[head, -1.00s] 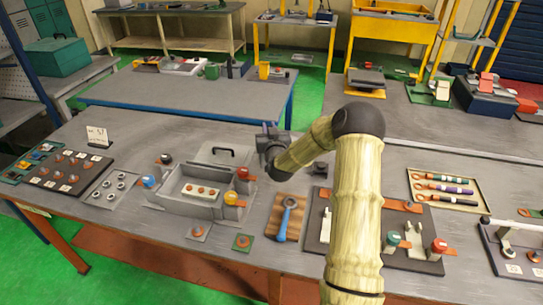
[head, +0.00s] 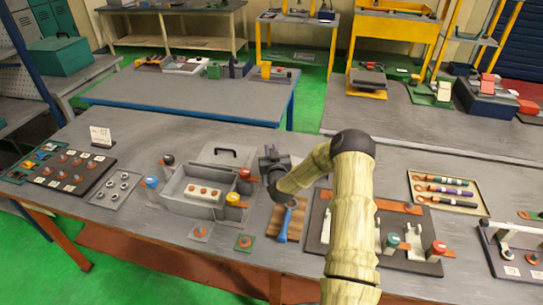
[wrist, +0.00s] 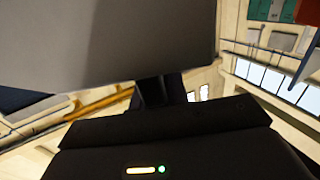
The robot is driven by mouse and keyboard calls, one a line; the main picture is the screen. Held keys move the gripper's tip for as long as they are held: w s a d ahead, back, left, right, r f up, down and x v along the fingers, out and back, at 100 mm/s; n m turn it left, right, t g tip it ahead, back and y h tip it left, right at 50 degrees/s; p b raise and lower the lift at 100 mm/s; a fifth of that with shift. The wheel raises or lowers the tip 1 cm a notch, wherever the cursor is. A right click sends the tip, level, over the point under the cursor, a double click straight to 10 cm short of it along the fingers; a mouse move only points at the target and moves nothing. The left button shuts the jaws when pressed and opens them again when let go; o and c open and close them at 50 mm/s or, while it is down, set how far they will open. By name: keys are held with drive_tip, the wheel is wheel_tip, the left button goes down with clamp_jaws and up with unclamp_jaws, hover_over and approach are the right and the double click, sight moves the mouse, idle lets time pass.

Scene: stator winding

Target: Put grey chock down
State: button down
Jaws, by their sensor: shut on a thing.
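My gripper (head: 272,163) is at the right rear corner of the grey open box on the near bench, behind the wooden board with the blue wrench. In the wrist view a large, plain grey block (wrist: 120,40), which I take to be the grey chock, fills the upper left, close in front of the dark gripper body (wrist: 165,145). My gripper is shut on it. In the head view the chock cannot be told apart from the dark gripper. Whether it touches the bench top cannot be told.
The grey box (head: 185,205) with red, blue and yellow knobs stands just left of my gripper. The wooden board (head: 281,228) with a blue wrench (head: 285,222) lies in front. A dark fixture plate (head: 400,255) is to the right. Bare bench (head: 120,150) shows at left rear.

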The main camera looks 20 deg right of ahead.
drive_tip(key=shift+f, duration=1.25)
drive_tip(key=shift+f, duration=0.15)
drive_tip(key=c, duration=1.4)
unclamp_jaws()
drive_tip(key=shift+o, duration=0.2)
drive_tip(key=shift+s, duration=0.25)
drive_tip(key=s+a+b, duration=0.2)
drive_tip(key=s+b, duration=0.1)
drive_tip(key=s, duration=0.8)
drive_tip(key=shift+s+a, duration=0.15)
drive_tip(key=shift+s, duration=0.05)
